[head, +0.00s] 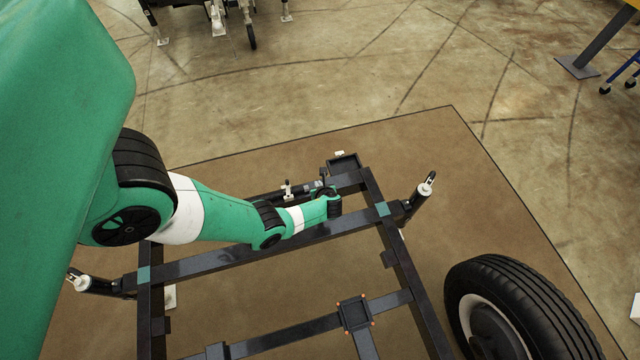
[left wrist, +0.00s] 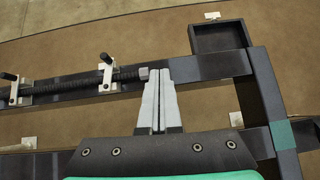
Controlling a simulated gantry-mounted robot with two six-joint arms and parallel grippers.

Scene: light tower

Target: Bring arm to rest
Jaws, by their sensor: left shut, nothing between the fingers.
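My left arm, green with white bands, reaches in from the left in the head view over a dark metal frame (head: 300,232). My left gripper (head: 322,190) is small there, near the frame's far corner, and partly hidden by the wrist. In the left wrist view, the two grey fingers of the gripper (left wrist: 159,76) are shut together with nothing between them. They are over or near the far beam (left wrist: 205,68), beside the end of a black threaded rod (left wrist: 75,86); I cannot tell whether they touch it. My right gripper is not in view.
A black open tray (head: 343,162) sits at the frame's far corner; it also shows in the left wrist view (left wrist: 220,38). Outrigger arms with pale ends (head: 425,186) stick out from the frame. A black tyre (head: 520,305) stands at right. The floor beyond is mostly clear.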

